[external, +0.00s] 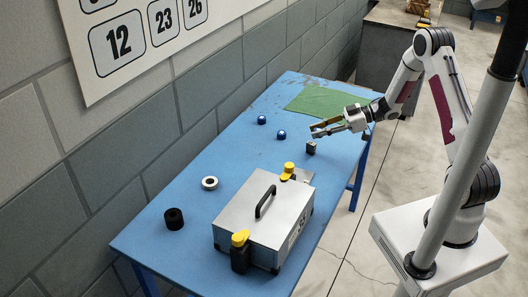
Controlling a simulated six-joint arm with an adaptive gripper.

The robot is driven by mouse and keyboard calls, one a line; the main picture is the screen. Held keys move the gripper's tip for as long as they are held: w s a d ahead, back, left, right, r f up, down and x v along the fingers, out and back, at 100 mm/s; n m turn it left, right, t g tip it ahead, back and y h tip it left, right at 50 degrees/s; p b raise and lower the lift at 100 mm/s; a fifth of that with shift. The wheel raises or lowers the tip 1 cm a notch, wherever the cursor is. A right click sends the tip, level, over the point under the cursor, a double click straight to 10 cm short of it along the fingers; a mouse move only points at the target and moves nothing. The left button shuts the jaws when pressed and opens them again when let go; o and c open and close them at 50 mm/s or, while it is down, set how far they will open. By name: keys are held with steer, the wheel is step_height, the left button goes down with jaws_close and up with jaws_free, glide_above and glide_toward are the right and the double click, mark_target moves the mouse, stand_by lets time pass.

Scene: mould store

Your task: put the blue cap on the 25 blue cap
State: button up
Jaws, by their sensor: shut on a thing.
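Two small round blue caps show on the blue table in the external view: one blue cap (261,120) farther left and one blue cap (281,135) nearer my gripper. Both are apart from my gripper. My gripper (313,130) is over the table, right of the caps, with its fingers pointing left. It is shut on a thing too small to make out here. A small dark block with a greyer top (311,147) shows just below the fingertips. I cannot read any number on the caps.
A metal case (262,222) with a black handle stands at the table's near end, with yellow-topped pieces (240,240) beside it. A white ring (210,183) and a black cylinder (174,218) are left. A green mat (318,100) lies at the far end. The middle left is clear.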

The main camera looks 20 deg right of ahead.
steer(key=w+a+r+m+t+h, duration=0.2)
steer(key=w+a+m+t, duration=0.1)
steer(key=w+a, duration=0.65)
steer(key=w+a+r+m+t+h, duration=0.1)
steer(key=w+a+m+t+h, duration=0.15)
steer(key=w+a, duration=0.7)
steer(key=w+d+m+t+h, duration=0.2)
steer(key=w+d+m+t, duration=0.1)
steer(key=w+d, duration=0.3)
steer(key=shift+w+r+m, duration=0.35)
steer(key=shift+w+r, duration=0.05)
steer(key=shift+w, duration=0.6)
steer(key=shift+f, duration=0.1)
glide_above(262, 117)
steer(key=shift+s+a+f, duration=0.1)
steer(key=shift+f, duration=2.95)
steer(key=shift+f, duration=0.1)
steer(key=shift+f, duration=1.75)
